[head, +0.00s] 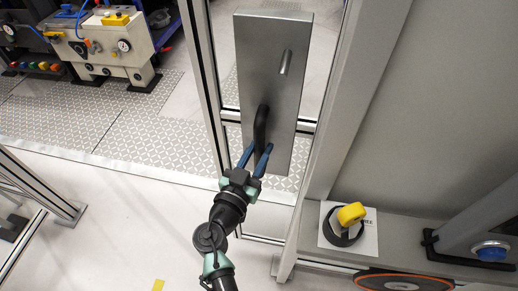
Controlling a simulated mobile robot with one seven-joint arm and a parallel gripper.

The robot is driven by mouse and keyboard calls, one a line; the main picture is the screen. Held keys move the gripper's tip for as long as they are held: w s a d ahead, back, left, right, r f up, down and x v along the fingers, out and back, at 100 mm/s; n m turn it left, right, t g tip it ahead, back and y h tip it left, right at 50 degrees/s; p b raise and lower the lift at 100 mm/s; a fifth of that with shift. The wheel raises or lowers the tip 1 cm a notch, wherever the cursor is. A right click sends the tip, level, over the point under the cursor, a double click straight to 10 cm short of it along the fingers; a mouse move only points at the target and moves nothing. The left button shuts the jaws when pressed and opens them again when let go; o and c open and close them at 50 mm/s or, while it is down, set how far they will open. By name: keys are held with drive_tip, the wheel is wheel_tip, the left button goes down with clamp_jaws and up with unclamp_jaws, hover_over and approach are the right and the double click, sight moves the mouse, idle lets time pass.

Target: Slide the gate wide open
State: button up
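The gate is a metal-framed panel with a see-through pane; its left upright (205,75) shows in the head view. A tall grey steel plate (270,75) is mounted on it. A black bar handle (261,125) stands out from the plate's lower half, and a short silver knob or lever (286,62) sits higher up. My gripper (258,154) reaches up from below to the handle's lower end. Its two blue fingers are spread, one on each side of the handle. I cannot tell whether they touch it. The gate's right edge meets the grey post.
A thick grey post (345,95) and a wall are on the right. A ledge there holds a yellow-and-black switch (350,214) and a blue button (491,251). A machine (105,48) stands beyond, at upper left. A metal frame (45,185) stands at left; floor between is clear.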

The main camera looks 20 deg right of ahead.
sight(287, 137)
clamp_jaws()
idle(0.9)
drive_tip(key=s+d, duration=0.1)
drive_tip(key=s+d+b, duration=0.1)
drive_tip(key=s+d, duration=0.1)
drive_tip(key=d, duration=0.1)
drive_tip(key=shift+d+f, duration=0.1)
drive_tip(key=shift+f, duration=0.05)
drive_tip(key=o, duration=0.8)
unclamp_jaws()
drive_tip(key=shift+w+a, duration=0.15)
drive_tip(key=shift+a, duration=0.1)
drive_tip(key=b+v, duration=0.3)
drive_tip(key=v, duration=0.9)
drive_tip(key=shift+s+a+b, duration=0.2)
drive_tip(key=shift+s+b, duration=0.1)
